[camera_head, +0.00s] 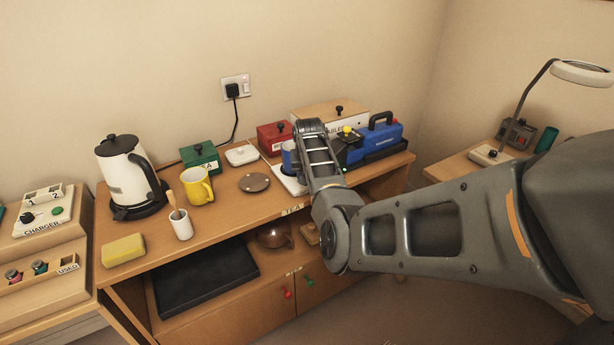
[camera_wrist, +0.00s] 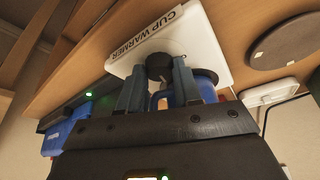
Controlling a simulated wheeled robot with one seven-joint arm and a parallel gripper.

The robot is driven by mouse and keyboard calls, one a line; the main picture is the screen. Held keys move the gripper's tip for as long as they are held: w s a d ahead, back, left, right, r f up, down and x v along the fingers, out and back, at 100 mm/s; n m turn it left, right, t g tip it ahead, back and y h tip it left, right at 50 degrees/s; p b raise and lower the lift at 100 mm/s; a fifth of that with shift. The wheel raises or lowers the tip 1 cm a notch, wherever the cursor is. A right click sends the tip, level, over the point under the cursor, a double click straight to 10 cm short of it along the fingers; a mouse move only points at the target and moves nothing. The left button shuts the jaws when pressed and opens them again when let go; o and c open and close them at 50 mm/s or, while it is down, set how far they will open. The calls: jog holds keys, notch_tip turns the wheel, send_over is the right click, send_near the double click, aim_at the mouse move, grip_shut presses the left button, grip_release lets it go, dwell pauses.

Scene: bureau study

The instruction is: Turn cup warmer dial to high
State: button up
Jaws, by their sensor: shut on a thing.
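The cup warmer (camera_head: 289,184) is a white slab on the bureau top, partly hidden behind my arm in the head view. In the wrist view the cup warmer (camera_wrist: 198,38) shows its "CUP WARMER" lettering. Its dark round dial (camera_wrist: 159,61) sits between the two fingers of my gripper (camera_wrist: 160,74), which is shut on it. The dial's pointer and any setting marks cannot be made out. A blue mug (camera_head: 287,155) stands on the warmer, and it shows behind the fingers in the wrist view (camera_wrist: 206,78). My arm hides the dial in the head view.
A brown round coaster (camera_head: 254,183), yellow mug (camera_head: 198,186), white cup (camera_head: 181,225) and kettle (camera_head: 127,175) stand left of the warmer. A blue and black device (camera_head: 380,135) with a green light is close on the right. Red (camera_head: 273,138) and green (camera_head: 200,157) boxes stand behind.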

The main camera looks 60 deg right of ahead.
jog(key=m+g+b, duration=0.1)
jog(key=m, duration=0.1)
jog(key=m+g+b, duration=0.1)
jog(key=m+b, duration=0.1)
jog(key=m, duration=0.1)
jog(key=shift+w+a+f+h, duration=0.1)
jog(key=shift+w+f+h, duration=0.1)
jog(key=shift+h, duration=0.1)
jog(key=shift+w+r+m+g+b, duration=0.1)
jog(key=shift+m+g+b, duration=0.3)
jog(key=shift+m+b, duration=0.6)
jog(key=shift+r+m+g+b, duration=0.1)
jog(key=shift+m+g+b, duration=0.3)
jog(key=shift+m+b, duration=0.55)
jog(key=shift+m, duration=0.25)
jog(key=o, duration=1)
jog(key=shift+o, duration=0.2)
jog(key=v, duration=0.7)
jog(key=shift+r, duration=0.4)
jog(key=shift+a, duration=0.1)
